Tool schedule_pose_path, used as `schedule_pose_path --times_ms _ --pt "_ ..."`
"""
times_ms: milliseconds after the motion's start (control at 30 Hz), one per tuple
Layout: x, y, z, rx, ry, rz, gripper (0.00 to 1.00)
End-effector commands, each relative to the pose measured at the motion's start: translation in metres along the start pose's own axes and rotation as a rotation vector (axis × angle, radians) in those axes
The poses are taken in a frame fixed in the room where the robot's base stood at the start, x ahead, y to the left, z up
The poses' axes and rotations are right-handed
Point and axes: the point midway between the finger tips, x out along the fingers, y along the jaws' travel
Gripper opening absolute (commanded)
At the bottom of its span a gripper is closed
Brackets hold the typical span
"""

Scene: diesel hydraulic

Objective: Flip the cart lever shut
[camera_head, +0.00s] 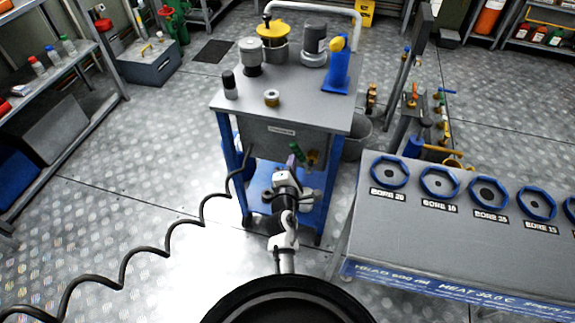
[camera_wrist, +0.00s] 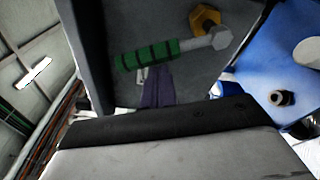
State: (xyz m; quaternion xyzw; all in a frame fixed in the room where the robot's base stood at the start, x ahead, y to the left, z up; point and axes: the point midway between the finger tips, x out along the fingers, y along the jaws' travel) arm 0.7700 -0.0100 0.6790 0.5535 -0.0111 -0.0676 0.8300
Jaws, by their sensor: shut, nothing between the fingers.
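The cart (camera_head: 285,95) stands ahead with a grey top and blue legs. Its lever has a green grip (camera_head: 297,153) and sits on the front face, below the label plate. In the wrist view the lever's green ribbed grip (camera_wrist: 148,55) lies nearly level, and its grey metal arm (camera_wrist: 205,41) runs right to a bolt head. A yellow hex fitting (camera_wrist: 205,18) is just above it. My gripper (camera_head: 291,163) is shut and empty, close to the grip. Its purplish fingers (camera_wrist: 158,82) show just below the grip in the wrist view; whether they touch it I cannot tell.
A bench with several blue octagonal rings (camera_head: 440,183) stands close on the right. A grey bucket (camera_head: 357,138) is beside the cart. A black coiled hose (camera_head: 150,250) crosses the left side. Open floor (camera_head: 100,205) lies left of the cart.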

Motion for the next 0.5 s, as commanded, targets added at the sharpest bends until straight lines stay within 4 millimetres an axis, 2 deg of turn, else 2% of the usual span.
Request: schedule_pose_path --times_ms 200,500 --pt "-0.002 0.002 0.015 0.183 -0.004 0.026 0.00" --pt "-0.004 0.001 0.029 0.363 -0.004 0.052 0.00"
